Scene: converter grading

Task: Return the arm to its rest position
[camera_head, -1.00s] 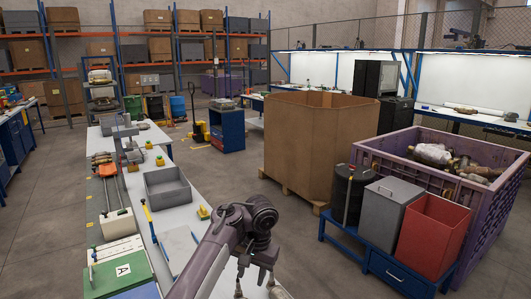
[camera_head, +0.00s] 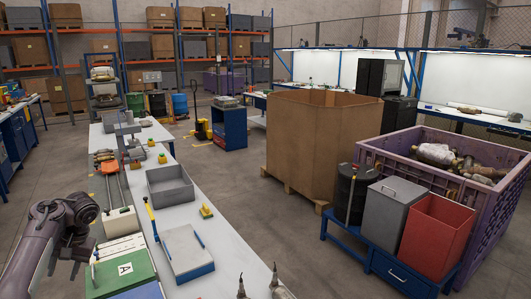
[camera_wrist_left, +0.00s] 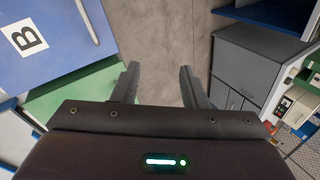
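My left arm (camera_head: 48,235) is folded at the lower left of the head view, beside the near left edge of the work table (camera_head: 207,218). Its fingertips cannot be made out there. In the left wrist view my left gripper (camera_wrist_left: 158,72) has its two fingers apart, with only bare floor visible between them and nothing held.
Two dark pointed tips show at the bottom edge. A cardboard box (camera_head: 315,145), purple crate (camera_head: 490,195) and red bin (camera_head: 437,240) stand right. Floor lies between.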

